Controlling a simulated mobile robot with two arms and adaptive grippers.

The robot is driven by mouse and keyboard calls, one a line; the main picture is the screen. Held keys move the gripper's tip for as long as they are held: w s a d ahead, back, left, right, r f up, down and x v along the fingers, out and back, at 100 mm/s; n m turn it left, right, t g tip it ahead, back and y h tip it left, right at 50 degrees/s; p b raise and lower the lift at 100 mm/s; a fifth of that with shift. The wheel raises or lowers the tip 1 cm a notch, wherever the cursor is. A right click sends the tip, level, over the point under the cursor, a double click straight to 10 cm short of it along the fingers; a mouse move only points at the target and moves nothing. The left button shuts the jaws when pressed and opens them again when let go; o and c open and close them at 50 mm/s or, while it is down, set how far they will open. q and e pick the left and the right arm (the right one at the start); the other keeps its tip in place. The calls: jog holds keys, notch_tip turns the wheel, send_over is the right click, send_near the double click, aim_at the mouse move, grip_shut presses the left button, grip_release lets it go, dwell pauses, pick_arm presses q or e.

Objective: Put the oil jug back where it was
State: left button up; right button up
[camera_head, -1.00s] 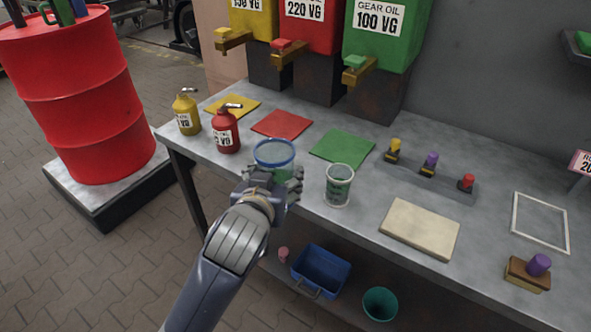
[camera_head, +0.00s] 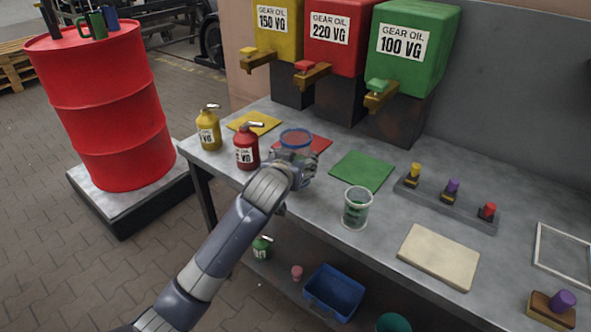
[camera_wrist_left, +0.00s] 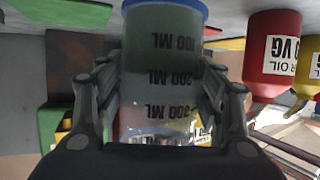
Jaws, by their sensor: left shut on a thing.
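A clear measuring jug with a blue rim (camera_head: 296,138) is held upright at the workbench, in front of the red mat (camera_head: 318,144). I cannot tell whether its base touches the bench. My left gripper (camera_head: 298,165) is shut on this jug from the front and hides its lower part. The left wrist view shows the jug (camera_wrist_left: 165,70) between both fingers, with ML marks that appear upside down. A second clear cup (camera_head: 357,208) stands to the right on the bench. My right gripper is not in view.
A yellow oil can (camera_head: 208,130) and a red oil can (camera_head: 246,148) stand close left of the jug. The green mat (camera_head: 362,171) is empty. Gear oil tanks (camera_head: 415,50) with taps stand behind. A beige board (camera_head: 439,256) lies to the right.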

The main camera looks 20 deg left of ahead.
pick_arm(q)
jog(key=shift+f, duration=1.75)
jog(key=shift+f, duration=0.1)
jog(key=o, duration=1.3)
jog(key=shift+c, duration=0.2)
jog(key=v, duration=1.2)
